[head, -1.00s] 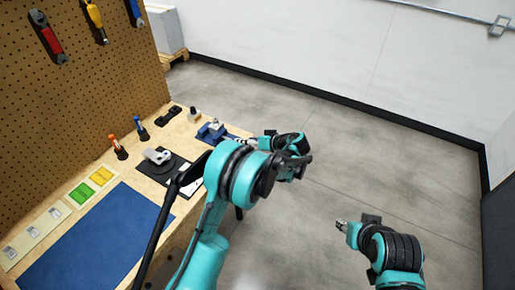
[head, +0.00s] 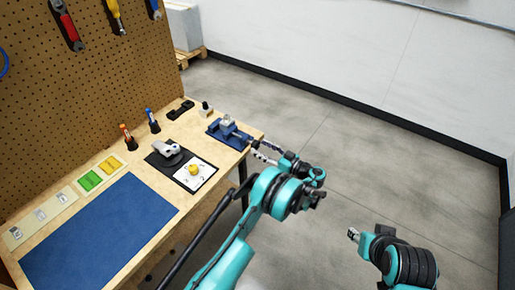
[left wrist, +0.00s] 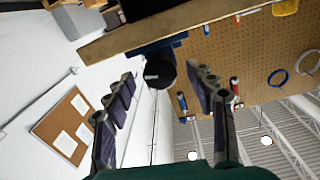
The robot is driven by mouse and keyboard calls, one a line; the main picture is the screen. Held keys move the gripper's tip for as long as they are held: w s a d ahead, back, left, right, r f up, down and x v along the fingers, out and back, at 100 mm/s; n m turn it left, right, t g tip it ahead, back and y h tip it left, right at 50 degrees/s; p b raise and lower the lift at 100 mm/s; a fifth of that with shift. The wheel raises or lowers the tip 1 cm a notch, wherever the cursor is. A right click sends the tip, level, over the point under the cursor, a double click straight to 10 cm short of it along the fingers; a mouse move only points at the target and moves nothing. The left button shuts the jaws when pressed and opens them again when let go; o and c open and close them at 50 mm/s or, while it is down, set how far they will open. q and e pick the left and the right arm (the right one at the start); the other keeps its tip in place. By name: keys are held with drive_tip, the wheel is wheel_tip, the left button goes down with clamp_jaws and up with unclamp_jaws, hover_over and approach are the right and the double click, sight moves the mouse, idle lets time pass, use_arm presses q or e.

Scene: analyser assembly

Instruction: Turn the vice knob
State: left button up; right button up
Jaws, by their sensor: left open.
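The blue vice (head: 226,130) sits at the far right corner of the workbench, and its blue body also shows in the left wrist view (left wrist: 160,46). Its dark round knob (left wrist: 159,72) faces my left wrist camera beyond the bench edge. My left gripper (head: 261,151) is just off the bench edge beside the vice. In the left wrist view the left gripper (left wrist: 158,95) is open, with the knob between the line of its fingers and apparently ahead of them. My right gripper (head: 353,235) hangs over the floor, away from the bench; its fingers are too small to read.
The workbench (head: 165,185) holds a blue mat (head: 98,235), a yellow knob (head: 193,169) on a white plate, a grey device (head: 167,150) and upright screwdrivers (head: 126,137). A pegboard (head: 95,80) stands behind. The floor on the right is clear.

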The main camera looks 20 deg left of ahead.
use_arm(q)
drive_tip(key=shift+x, duration=1.25)
drive_tip(key=c, duration=1.2)
drive_tip(key=shift+o, duration=0.2)
drive_tip(key=shift+m, duration=0.4)
